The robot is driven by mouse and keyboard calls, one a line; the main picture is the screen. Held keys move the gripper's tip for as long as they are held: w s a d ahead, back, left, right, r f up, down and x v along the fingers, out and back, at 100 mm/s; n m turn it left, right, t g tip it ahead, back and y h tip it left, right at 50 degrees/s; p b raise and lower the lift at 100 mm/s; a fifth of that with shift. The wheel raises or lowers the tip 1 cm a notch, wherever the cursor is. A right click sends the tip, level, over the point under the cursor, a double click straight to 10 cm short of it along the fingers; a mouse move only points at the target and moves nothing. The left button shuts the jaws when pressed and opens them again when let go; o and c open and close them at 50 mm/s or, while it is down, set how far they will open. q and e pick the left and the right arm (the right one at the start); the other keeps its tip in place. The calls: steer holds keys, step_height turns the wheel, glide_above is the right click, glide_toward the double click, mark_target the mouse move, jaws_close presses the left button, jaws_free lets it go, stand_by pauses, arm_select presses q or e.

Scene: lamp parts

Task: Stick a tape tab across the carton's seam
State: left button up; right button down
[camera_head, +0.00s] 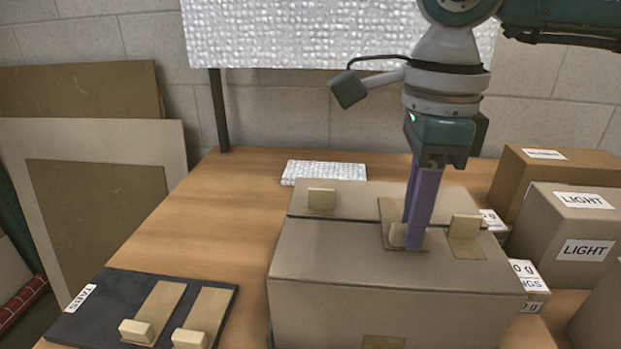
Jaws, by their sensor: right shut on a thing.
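The closed brown carton (330,252) stands on the table, with a seam running left to right across its top. My right gripper (412,240) points down over the top and is shut on the pale grip block of a tan tape tab (390,211). That tab lies at the seam, near the middle, partly hidden by the fingers. Another tab (466,246) lies at the seam to the right. A pale tab piece (321,200) shows near the seam at the left. Two tabs (160,305) (206,312) lie on the dark board (90,312) labelled TABS. My left gripper is out of view.
Boxes labelled LIGHT (575,225) and a brown box (535,170) stand close on the right. A bubble-wrap piece (325,171) lies behind the carton. A tan patch (384,342) shows on the carton's front.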

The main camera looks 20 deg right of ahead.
stand_by(0.3)
steer(key=c, duration=0.8)
jaws_free()
steer(key=shift+o, duration=0.2)
steer(key=shift+r, duration=0.1)
